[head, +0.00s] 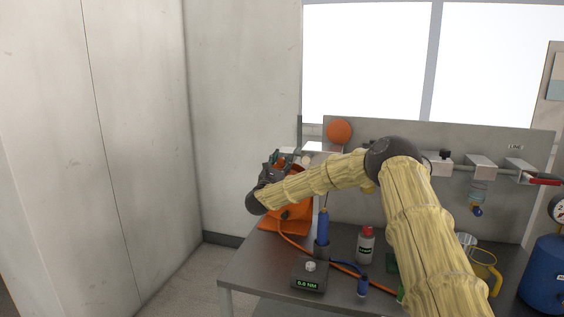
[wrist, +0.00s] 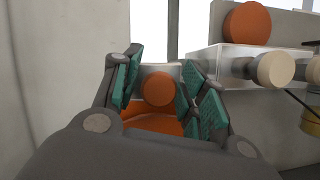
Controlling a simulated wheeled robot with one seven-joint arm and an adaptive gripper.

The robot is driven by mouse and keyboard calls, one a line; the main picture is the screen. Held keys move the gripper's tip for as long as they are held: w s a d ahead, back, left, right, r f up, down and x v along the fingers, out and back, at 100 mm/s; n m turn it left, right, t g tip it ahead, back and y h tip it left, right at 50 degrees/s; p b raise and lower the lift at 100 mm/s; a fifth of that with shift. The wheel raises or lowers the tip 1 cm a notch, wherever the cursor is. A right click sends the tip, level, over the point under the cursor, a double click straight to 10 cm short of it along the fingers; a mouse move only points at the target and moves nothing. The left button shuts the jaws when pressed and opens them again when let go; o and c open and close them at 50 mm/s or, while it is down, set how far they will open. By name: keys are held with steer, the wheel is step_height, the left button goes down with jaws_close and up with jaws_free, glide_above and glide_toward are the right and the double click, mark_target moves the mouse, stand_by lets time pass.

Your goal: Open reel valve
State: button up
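An orange reel (head: 290,215) stands at the left back corner of the bench, with an orange hose running from it. My gripper (head: 275,164) is above the reel, and my arm hides part of that area. In the wrist view my gripper (wrist: 160,92) is open, its green finger pads apart. A round orange knob (wrist: 158,89) shows between the pads, in front of a pale plate; whether it is the reel valve, I cannot tell. The orange reel (wrist: 152,124) shows below the knob. I see clear gaps beside the knob and no contact.
A clear box (wrist: 232,62) with cream knobs (wrist: 275,69) is right of my fingers, below an orange disc (wrist: 247,24). On the bench (head: 258,262) are a torque meter (head: 309,275), a blue-handled tool (head: 322,228) and a red-capped bottle (head: 365,245). A wall is at left.

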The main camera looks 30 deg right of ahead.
steer(key=shift+f, duration=0.1)
jaws_close()
steer(key=shift+a+f+b, duration=0.15)
steer(key=shift+b, duration=0.5)
steer(key=shift+s+a+f+b, duration=0.1)
steer(key=shift+s+a+b, duration=0.15)
steer(key=shift+b, duration=0.6)
steer(key=shift+s+a+r+b, duration=0.15)
steer(key=shift+r+b, duration=0.1)
steer(key=shift+b, duration=0.1)
steer(key=shift+o, duration=2.1)
jaws_free()
